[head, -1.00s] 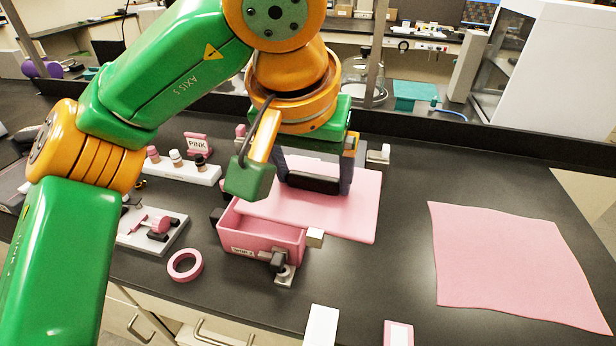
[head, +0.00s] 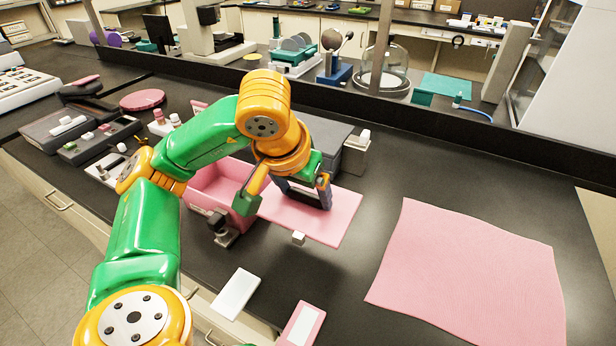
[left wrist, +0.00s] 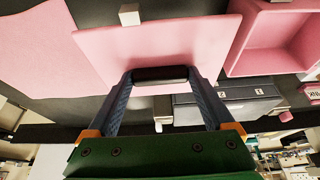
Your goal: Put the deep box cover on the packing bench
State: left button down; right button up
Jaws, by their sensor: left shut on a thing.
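The deep box cover (head: 336,212) is a flat pink plate with a dark handle (left wrist: 160,75). My left gripper (head: 306,196) is shut on that handle, with one finger at each end of it in the left wrist view (left wrist: 160,78). The cover is held just right of the open pink box (head: 205,196), near the bench top. Whether it touches the bench is unclear. The cover also shows in the left wrist view (left wrist: 105,50), beside the box (left wrist: 275,35). The dark bench (head: 375,205) lies under everything. My right gripper is out of view.
A pink sheet (head: 470,275) lies flat at the right, with bare bench between it and the cover. A grey case (head: 325,136) stands behind the cover. A small white block (head: 298,238) is at its front edge. White (head: 236,293) and pink (head: 302,325) cards lie in front.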

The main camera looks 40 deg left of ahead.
pick_arm(q)
jog(key=w+f, duration=0.6)
jog(key=w, duration=0.1)
jog(key=shift+w+a+f+p, duration=0.15)
jog(key=shift+w+p, duration=0.1)
jog(key=shift+p, duration=0.1)
jog(key=f, duration=0.2)
jog(key=f+p, duration=0.1)
jog(key=shift+w+a+f, duration=0.15)
jog(key=shift+w+f, duration=0.1)
jog(key=shift+f, duration=0.4)
grip_release()
jog(key=shift+r, duration=0.1)
jog(key=shift+r, duration=0.3)
jog(key=v, duration=1.1)
jog(key=shift+p, duration=0.3)
jog(key=shift+s+r, duration=0.2)
jog(key=shift+r, duration=0.1)
